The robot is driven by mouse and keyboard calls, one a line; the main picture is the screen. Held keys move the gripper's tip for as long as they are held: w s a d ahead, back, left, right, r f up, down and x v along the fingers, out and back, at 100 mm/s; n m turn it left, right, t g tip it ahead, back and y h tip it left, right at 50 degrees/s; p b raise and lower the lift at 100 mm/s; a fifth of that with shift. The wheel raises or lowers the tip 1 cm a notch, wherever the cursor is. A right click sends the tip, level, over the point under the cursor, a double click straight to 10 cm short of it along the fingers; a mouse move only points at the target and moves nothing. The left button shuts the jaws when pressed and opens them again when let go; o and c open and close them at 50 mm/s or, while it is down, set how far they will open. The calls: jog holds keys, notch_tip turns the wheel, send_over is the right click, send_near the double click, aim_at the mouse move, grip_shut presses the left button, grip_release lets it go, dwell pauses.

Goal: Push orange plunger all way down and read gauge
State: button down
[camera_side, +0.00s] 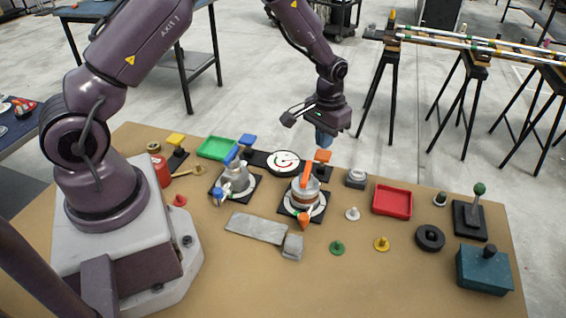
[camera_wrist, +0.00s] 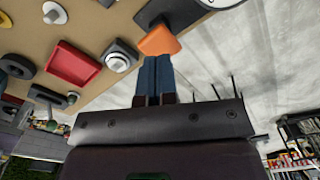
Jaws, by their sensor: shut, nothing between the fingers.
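The plunger's shaft is mostly hidden.
A device with an orange lever (camera_side: 307,174) stands in front of the plunger, and a similar one with blue parts (camera_side: 235,180) to its left. A blue-capped plunger (camera_side: 248,140), green tray (camera_side: 216,148), red tray (camera_side: 392,201) and grey button block (camera_side: 356,179) are nearby.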

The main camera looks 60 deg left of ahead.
aim_at(323, 154)
jog(key=shift+f, duration=0.15)
jog(key=shift+f, duration=2.2)
jog(key=shift+r, duration=2.35)
jog(key=shift+r, duration=2.55)
